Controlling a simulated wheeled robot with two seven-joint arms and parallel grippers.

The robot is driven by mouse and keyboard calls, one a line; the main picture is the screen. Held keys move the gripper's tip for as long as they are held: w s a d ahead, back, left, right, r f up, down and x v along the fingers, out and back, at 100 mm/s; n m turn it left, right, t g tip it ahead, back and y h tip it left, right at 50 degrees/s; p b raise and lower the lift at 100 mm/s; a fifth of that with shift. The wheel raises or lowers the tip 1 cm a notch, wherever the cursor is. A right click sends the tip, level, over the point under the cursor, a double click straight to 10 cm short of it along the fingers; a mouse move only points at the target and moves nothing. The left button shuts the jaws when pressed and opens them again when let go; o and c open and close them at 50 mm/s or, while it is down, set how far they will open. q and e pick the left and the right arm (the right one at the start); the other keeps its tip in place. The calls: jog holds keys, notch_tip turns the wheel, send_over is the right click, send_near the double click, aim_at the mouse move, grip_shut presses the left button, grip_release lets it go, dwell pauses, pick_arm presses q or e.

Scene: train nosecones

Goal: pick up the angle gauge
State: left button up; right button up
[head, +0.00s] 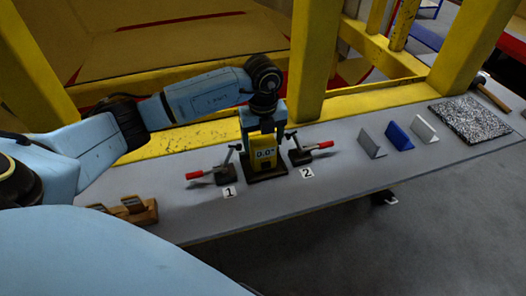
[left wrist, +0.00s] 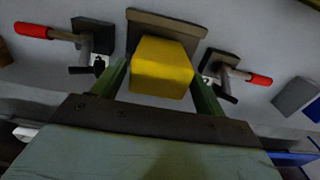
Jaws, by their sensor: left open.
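The angle gauge (head: 264,155) is a yellow block with a "0.0°" display, upright on a dark base plate (head: 267,174) on the grey bench. My left gripper (head: 263,137) is over it, pointing down and open, with one finger on each side of the gauge's upper part. In the left wrist view the yellow gauge (left wrist: 162,68) sits between the two spread fingers (left wrist: 158,88). Whether the fingers touch it I cannot tell. My right gripper is not in view.
Red-handled toggle clamps (head: 225,174) (head: 300,155), labelled 1 and 2, flank the gauge closely. A wooden block (head: 133,209) lies left. Grey (head: 372,143), blue (head: 399,136) and white (head: 424,130) wedges and a speckled mat (head: 470,118) are right. A yellow post (head: 315,60) stands behind.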

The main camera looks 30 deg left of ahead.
pick_arm(q)
notch_tip(320, 180, down, 3)
jog(key=shift+r, duration=0.2)
jog(key=shift+f, duration=0.35)
jog(key=shift+c, duration=0.3)
jog(key=c, duration=0.7)
jog(key=shift+c, duration=1.2)
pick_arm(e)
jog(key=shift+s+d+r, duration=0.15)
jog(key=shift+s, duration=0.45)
